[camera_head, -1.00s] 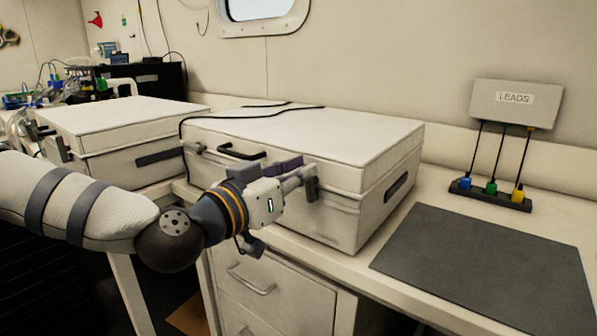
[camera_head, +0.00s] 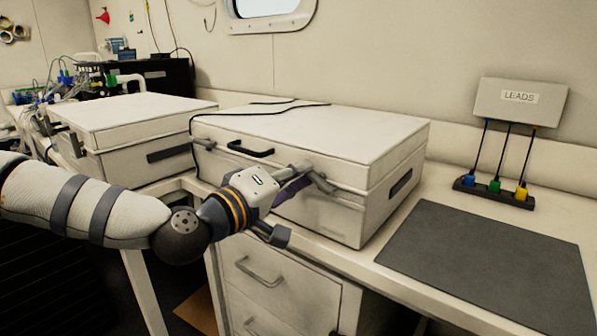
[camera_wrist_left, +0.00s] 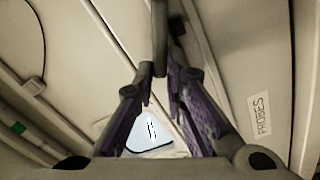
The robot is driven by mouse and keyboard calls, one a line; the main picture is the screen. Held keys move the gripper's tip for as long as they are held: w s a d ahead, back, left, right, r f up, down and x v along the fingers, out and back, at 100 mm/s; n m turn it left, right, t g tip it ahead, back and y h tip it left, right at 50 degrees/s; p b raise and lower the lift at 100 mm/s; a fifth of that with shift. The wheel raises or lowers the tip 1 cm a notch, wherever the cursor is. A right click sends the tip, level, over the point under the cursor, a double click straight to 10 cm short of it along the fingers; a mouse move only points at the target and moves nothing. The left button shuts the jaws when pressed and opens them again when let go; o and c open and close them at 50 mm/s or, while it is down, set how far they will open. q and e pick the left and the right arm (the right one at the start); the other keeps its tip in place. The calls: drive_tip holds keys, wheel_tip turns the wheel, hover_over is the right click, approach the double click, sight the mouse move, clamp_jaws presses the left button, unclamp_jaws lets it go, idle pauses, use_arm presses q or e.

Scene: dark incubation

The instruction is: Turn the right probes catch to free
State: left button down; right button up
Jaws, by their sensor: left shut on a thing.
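The white probes case (camera_head: 340,215) stands shut on the bench, with a black handle (camera_head: 250,148) on its front. Its PROBES label (camera_wrist_left: 259,115) shows in the left wrist view. My left gripper (camera_head: 312,174) is at the right part of the case front, near the lid seam. In the left wrist view its fingers (camera_wrist_left: 160,75) are closed together on the grey catch (camera_wrist_left: 160,25), a narrow upright piece between the tips. In the head view the gripper largely hides this catch, so its exact turn is hard to tell. My right gripper is not in view.
A second white case (camera_head: 125,115) stands to the left. A dark mat (camera_head: 485,265) lies on the bench to the right, below a LEADS panel (camera_head: 520,100) with blue, green and yellow plugs. A black cable (camera_head: 270,113) lies over the probes case lid.

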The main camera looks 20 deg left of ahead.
use_arm(q)
drive_tip(key=shift+w+a+f+n+b, duration=0.15)
drive_tip(key=shift+f+n, duration=0.15)
drive_tip(key=shift+n, duration=1.05)
drive_tip(key=shift+s+d+f+n+b, duration=0.15)
drive_tip(key=shift+f+n, duration=0.15)
drive_tip(key=shift+n, duration=1.05)
drive_tip(key=shift+w+a, duration=0.1)
drive_tip(key=c, duration=1.6)
unclamp_jaws()
drive_tip(key=shift+c, duration=0.2)
drive_tip(key=v, duration=0.7)
drive_tip(key=shift+s, duration=0.2)
